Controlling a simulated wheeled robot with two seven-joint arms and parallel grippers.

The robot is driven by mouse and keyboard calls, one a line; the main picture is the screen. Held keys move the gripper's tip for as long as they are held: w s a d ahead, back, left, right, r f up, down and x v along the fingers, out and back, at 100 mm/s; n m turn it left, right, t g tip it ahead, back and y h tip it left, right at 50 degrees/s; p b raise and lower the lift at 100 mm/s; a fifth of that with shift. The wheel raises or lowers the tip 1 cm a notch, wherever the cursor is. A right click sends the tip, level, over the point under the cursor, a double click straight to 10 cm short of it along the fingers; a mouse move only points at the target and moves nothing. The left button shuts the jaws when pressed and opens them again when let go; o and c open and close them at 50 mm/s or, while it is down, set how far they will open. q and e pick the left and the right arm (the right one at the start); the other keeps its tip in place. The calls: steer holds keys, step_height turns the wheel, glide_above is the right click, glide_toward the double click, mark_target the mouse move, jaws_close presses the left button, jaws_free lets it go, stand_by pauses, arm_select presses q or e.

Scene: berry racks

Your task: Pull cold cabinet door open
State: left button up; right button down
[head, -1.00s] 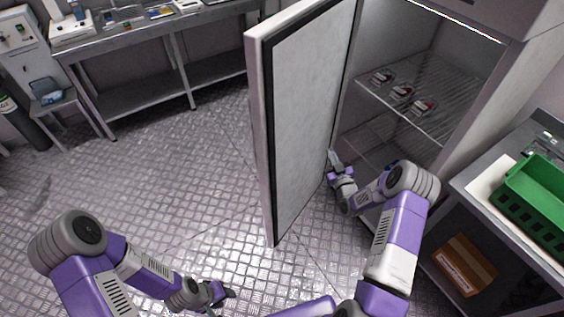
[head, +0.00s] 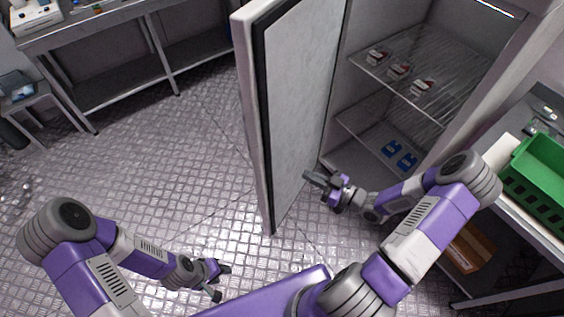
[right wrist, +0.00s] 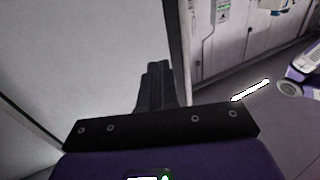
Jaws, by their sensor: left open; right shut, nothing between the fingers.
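The cold cabinet door (head: 295,105) stands wide open in the head view, its pale inner face and dark seal turned toward the cabinet. The cold cabinet (head: 350,120) is open behind it, with wire shelves inside. My right gripper (head: 308,177) is shut and empty, on the inner side of the door near its lower part. In the right wrist view its closed fingers (right wrist: 156,88) point along the pale door panel (right wrist: 85,60); I cannot tell if they touch it. My left gripper (head: 222,283) is open and empty, low over the floor, left of the door.
Small red-and-white packs (head: 398,71) sit on the upper shelf and blue packs (head: 398,154) lower down. A green crate (head: 540,175) stands on the right table, above a cardboard box (head: 468,250). A metal bench (head: 120,25) is at back left. Floor left of the door is clear.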

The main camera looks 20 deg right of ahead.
mark_target(274, 158)
steer(key=b+x, duration=0.2)
steer(key=x, duration=0.8)
steer(key=shift+w+a, duration=0.15)
steer(key=shift+w, duration=0.1)
arm_select(q)
step_height(274, 158, down, 2)
steer(key=shift+f, duration=0.15)
arm_select(e)
steer(key=shift+w, duration=0.1)
